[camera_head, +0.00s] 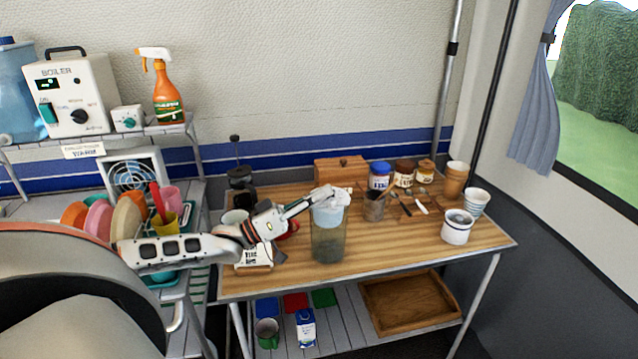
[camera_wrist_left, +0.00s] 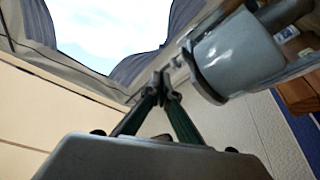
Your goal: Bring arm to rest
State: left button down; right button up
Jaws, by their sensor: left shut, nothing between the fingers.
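My left arm comes in from the left over the table (camera_head: 400,238). My left gripper (camera_head: 318,197) is at the top of a tall see-through greenish container (camera_head: 328,241) with a pale blue upper part. In the left wrist view my gripper's dark fingers (camera_wrist_left: 160,88) meet at their tips, with nothing between them. A grey-blue rounded vessel (camera_wrist_left: 238,52) is close to the right of the fingers there; I cannot tell whether they touch. My right gripper is not in view.
A black press-like pot (camera_head: 240,182) and a white labelled packet (camera_head: 253,257) stand left of the container. Jars (camera_head: 380,175), a utensil cup (camera_head: 374,207) and a white mug (camera_head: 457,227) stand to the right. The table's front right is clear. A dish rack with colored plates (camera_head: 125,217) is left.

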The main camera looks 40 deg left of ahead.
pick_arm(q)
notch_tip(320, 180, up, 8)
jog(key=shift+r, duration=0.2)
jog(key=s+d+f+m+g+y, duration=0.15)
jog(key=s+d+f, duration=0.4)
jog(key=f, duration=0.65)
jog(key=s+d+f+g+y, duration=0.2)
jog(key=s+d+f+y, duration=0.3)
jog(key=f, duration=0.7)
jog(key=s+d+f+m+g, duration=0.1)
jog(key=s+d+f, duration=0.4)
jog(key=f, duration=0.8)
jog(key=s+d+f+m+g+y, duration=0.1)
jog(key=s+d+f+g+y, duration=0.1)
jog(key=s+d+f, duration=0.3)
jog(key=s+f+g, duration=0.1)
jog(key=s+f, duration=0.2)
jog(key=shift+s+d+f, duration=0.25)
jog(key=shift+d, duration=0.05)
